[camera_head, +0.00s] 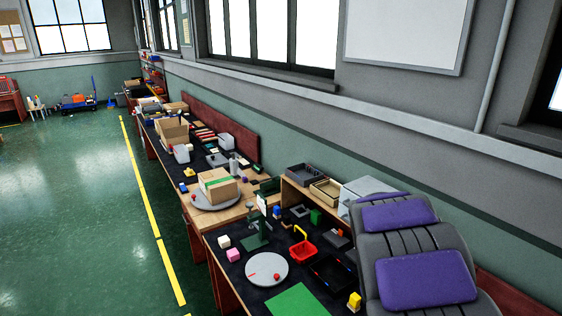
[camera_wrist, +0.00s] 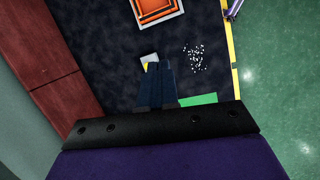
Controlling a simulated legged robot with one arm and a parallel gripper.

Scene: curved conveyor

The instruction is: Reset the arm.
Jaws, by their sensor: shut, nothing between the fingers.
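My gripper (camera_wrist: 158,66) shows in the wrist view, pointing away from the camera over a dark work surface (camera_wrist: 95,50). Its two dark fingers are together, with nothing held between them. A small white and yellow block (camera_wrist: 149,61) shows just beyond the fingertips, partly covered by them; I cannot tell the gap between them. In the head view my arm, grey with purple pads, fills the lower right and hides part of the bench. The fingers cannot be made out there.
An orange-and-white square item (camera_wrist: 157,10), white specks (camera_wrist: 194,56) and a green sheet (camera_wrist: 198,99) lie near the gripper. In the head view, a red basket (camera_head: 303,252), a grey disc (camera_head: 267,270) and a yellow block (camera_head: 354,302) crowd the bench. Green floor (camera_head: 70,210) is open at left.

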